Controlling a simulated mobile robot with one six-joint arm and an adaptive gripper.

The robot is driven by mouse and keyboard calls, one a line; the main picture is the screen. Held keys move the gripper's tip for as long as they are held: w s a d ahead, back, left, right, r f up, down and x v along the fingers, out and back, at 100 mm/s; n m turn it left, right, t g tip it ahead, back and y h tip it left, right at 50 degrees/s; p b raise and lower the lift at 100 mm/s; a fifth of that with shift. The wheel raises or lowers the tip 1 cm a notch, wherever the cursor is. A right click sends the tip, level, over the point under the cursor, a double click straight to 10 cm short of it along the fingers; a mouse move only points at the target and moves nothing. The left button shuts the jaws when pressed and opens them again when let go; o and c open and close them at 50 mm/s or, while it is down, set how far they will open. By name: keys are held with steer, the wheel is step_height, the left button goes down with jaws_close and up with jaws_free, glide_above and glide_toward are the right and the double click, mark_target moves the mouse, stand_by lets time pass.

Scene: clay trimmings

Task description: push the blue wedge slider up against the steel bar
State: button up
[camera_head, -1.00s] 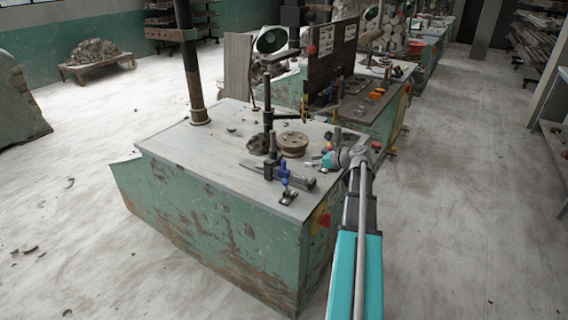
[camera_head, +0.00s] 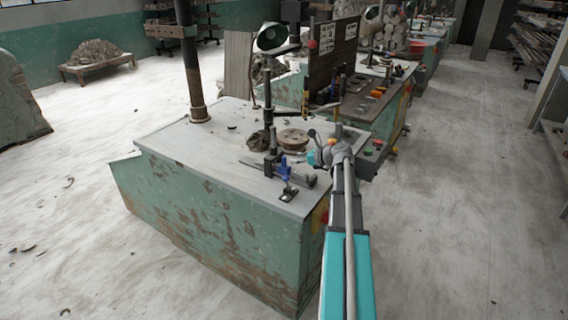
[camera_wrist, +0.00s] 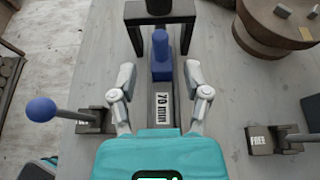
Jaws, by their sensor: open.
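In the wrist view the blue wedge slider (camera_wrist: 162,62) has an upright blue post and sits on a dark rail (camera_wrist: 162,107) with a "70 mm" label. A dark bridge-shaped bar (camera_wrist: 160,15) crosses just beyond it; I cannot tell whether it is the steel bar or whether the slider touches it. My gripper (camera_wrist: 160,74) is open, with one finger on each side of the slider and rail in the picture and a visible space to each. In the head view my gripper (camera_head: 317,158) is small and partly hidden, right of the dark and blue fixture (camera_head: 284,172) on the bench.
A blue-knobbed lever (camera_wrist: 41,109) stands left of the rail. A block labelled "FREE" (camera_wrist: 258,140) is at right. A round wooden wheel (camera_wrist: 272,32) lies at the far right. The bench top (camera_head: 185,140) is clear at left; a lamp (camera_head: 270,38) rises behind the fixture.

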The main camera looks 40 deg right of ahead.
mark_target(284, 166)
steer(key=shift+b+x, duration=1.05)
steer(key=shift+x, duration=2.35)
jaws_close()
